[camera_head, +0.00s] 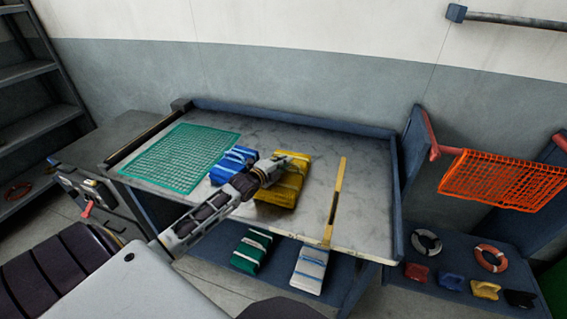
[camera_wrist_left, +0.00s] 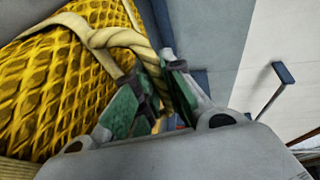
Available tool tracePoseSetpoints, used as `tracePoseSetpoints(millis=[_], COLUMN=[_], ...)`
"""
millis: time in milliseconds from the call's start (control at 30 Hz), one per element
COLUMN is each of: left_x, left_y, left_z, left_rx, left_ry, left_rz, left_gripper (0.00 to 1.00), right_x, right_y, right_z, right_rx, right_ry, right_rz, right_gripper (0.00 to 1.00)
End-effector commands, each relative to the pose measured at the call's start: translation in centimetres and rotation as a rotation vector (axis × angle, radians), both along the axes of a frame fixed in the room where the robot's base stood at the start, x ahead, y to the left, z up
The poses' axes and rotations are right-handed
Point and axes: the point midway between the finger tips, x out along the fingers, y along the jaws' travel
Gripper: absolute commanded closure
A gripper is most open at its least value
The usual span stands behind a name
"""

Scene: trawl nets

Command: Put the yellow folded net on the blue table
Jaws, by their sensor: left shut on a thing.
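The yellow folded net (camera_head: 284,190) is over the grey top of the blue-framed table (camera_head: 368,190), right of the blue folded net. I cannot tell whether it touches the top. My left gripper (camera_head: 282,164) reaches over it from the left. In the left wrist view, the yellow net (camera_wrist_left: 60,90) fills the left side, with a pale strap and a twisted rope loop. My left gripper's green-padded fingers (camera_wrist_left: 151,88) are shut on that rope loop. My right gripper is not in view.
The blue folded net (camera_head: 232,163) lies close left of the yellow one. A green net sheet (camera_head: 180,157) lies further left. A yellow strip (camera_head: 336,200) crosses the top at the right. Green (camera_head: 251,250) and white (camera_head: 309,270) folded nets are on the lower shelf.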

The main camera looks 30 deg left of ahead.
Motion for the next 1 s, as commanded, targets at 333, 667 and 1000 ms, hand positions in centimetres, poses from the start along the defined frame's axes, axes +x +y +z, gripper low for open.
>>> tracePoseSetpoints(millis=[333,667,1000], left_x=[0.00,0.00,-0.42], left_y=[0.01,0.02,0.08], left_z=[-0.17,-0.16,0.09], left_rx=[0.001,0.000,0.001], left_ry=[0.000,0.000,0.001], left_rz=[0.000,0.000,0.001], left_gripper=[0.80,0.68,0.68], right_x=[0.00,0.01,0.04], right_y=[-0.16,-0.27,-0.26], right_z=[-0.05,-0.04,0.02], right_rx=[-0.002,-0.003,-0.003], right_ry=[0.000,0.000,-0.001], right_rz=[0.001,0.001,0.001], right_gripper=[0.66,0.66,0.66])
